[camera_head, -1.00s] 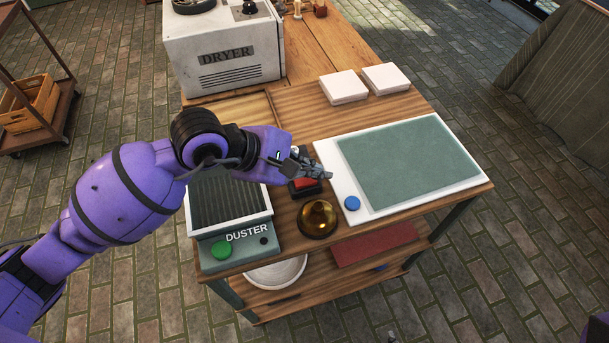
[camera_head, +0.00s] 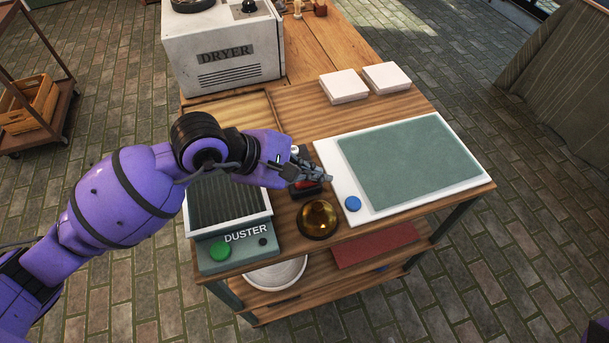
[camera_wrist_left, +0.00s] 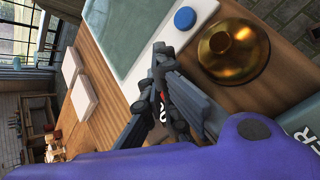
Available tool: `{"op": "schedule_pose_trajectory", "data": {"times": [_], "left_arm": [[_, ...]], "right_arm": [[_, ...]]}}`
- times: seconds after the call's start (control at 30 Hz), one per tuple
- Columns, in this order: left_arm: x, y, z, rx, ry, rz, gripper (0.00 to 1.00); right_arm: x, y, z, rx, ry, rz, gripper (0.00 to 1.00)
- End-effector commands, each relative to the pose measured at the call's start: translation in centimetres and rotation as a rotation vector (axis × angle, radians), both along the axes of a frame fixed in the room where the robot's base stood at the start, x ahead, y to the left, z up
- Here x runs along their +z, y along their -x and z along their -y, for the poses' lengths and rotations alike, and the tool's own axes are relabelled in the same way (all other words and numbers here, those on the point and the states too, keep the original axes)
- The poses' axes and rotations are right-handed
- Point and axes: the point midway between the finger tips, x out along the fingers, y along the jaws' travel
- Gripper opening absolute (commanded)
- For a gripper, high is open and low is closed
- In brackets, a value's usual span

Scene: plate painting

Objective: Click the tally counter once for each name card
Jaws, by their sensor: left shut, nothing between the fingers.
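A small dark object with a red part (camera_head: 306,185), which looks like the tally counter, sits on the wooden table between the duster and the white board. My left gripper (camera_head: 324,178) is shut and empty, directly over it, and covers most of it. In the left wrist view the shut fingers (camera_wrist_left: 163,62) hide most of the counter; a bit of red and white digits (camera_wrist_left: 163,110) shows between the finger links. I cannot tell if the fingertips touch it. No name card is clearly recognisable.
A brass dome (camera_head: 318,218) stands just in front of the counter. The white board (camera_head: 460,190) with a green mat and a blue button (camera_head: 353,204) lies to the right. The duster (camera_head: 222,250) is left, the dryer (camera_head: 222,55) behind. Two white square stacks (camera_head: 345,85) (camera_head: 387,78) lie at the back.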

Motion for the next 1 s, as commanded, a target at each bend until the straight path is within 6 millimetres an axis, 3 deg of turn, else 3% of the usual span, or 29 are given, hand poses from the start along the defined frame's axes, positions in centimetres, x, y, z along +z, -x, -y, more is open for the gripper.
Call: {"op": "schedule_pose_trajectory", "data": {"times": [0.73, 1.0], "left_arm": [[-0.6, 0.0, 0.0, 0.0, -0.001, -0.001, 0.0], [0.4, 0.0, 0.0, 0.0, -0.001, 0.001, 0.0]], "right_arm": [[-0.3, 0.1, 0.0, 0.0, 0.0, -0.001, 0.0], [0.3, -0.3, 0.0, 0.0, 0.0, 0.007, 0.0]]}}
